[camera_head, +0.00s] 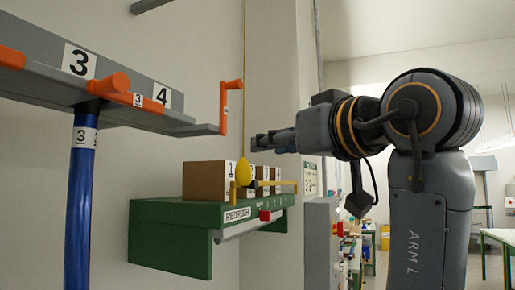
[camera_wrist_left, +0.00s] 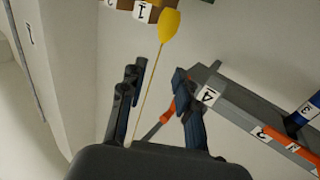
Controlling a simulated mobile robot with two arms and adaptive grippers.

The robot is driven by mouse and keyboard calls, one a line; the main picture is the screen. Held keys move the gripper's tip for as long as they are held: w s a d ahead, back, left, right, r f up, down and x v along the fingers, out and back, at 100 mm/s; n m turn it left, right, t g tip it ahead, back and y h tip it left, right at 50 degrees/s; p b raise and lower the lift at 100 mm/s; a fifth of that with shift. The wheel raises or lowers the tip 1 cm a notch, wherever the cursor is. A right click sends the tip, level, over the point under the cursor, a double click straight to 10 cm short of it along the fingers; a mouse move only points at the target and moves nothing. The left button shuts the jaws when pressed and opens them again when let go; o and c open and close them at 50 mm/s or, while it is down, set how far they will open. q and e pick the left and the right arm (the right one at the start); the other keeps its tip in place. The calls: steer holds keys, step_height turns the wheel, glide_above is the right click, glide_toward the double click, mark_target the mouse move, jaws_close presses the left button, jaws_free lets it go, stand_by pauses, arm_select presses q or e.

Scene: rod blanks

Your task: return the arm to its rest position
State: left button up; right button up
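My left gripper (camera_head: 272,143) is at the end of the dark grey arm marked ARM L, which stands at the right in the head view. It points left, above the green shelf. In the left wrist view its two dark fingers (camera_wrist_left: 160,80) stand apart, with no rod between them. A yellow pull handle (camera_head: 243,172) on a thin cord hangs near the gripper; in the wrist view the handle (camera_wrist_left: 169,24) and cord cross the space in front of the fingers. I cannot tell how close the cord is. My right gripper is not in view.
A grey rack (camera_head: 125,100) with orange latches and numbers juts in from the left. A blue rod (camera_head: 78,210) marked 3 hangs from it. A green shelf (camera_head: 172,240) on the wall holds numbered brown boxes (camera_head: 205,181). A grey cabinet (camera_head: 319,245) stands behind the arm.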

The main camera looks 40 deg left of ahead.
arm_select(q)
steer(key=shift+v, duration=1)
